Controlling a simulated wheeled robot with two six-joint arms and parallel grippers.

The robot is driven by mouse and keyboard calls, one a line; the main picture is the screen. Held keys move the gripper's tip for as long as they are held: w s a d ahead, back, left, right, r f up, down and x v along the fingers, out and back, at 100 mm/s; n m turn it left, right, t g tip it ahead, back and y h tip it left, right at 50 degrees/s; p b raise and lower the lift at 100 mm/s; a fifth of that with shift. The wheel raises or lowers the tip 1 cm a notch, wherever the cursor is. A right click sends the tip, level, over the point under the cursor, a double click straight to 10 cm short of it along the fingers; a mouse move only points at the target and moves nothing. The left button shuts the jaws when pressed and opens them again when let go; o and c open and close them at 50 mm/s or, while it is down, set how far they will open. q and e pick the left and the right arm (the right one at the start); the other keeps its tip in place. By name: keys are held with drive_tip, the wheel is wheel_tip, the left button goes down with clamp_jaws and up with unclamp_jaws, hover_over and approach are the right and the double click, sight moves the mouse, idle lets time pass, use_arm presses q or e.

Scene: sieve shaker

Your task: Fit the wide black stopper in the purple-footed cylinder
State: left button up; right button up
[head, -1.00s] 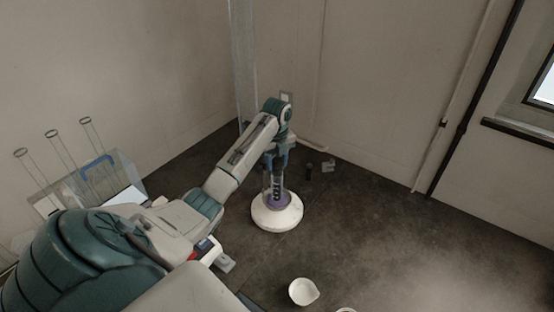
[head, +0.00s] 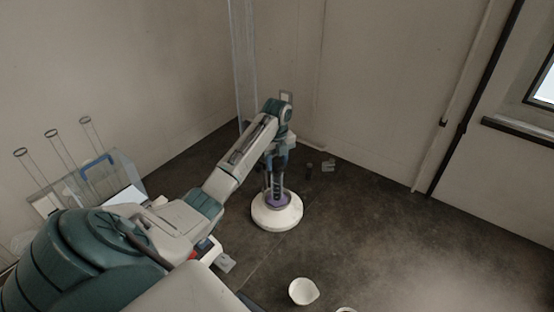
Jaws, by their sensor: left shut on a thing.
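The purple-footed cylinder (head: 279,200) stands upright on a white round base on the dark surface, near the middle of the view. Its purple foot shows, but its clear upper part is mostly hidden by my gripper. My left gripper (head: 276,182) points down at the cylinder's upper part, directly above the purple foot. It is shut on a small dark thing, seemingly the wide black stopper, which is mostly hidden between the fingers. I cannot tell whether the stopper is inside the cylinder's mouth. My right gripper is not in view.
A small dark upright piece (head: 309,168) and a small grey item (head: 328,166) lie behind and to the right. A white spouted bowl (head: 303,291) is at the front. A clear rack with a blue handle (head: 97,166) stands at left. The right side is open.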

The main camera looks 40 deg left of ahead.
use_arm(q)
drive_tip(key=shift+f, duration=0.25)
drive_tip(key=shift+f, duration=0.6)
drive_tip(key=shift+f, duration=0.1)
idle(0.5)
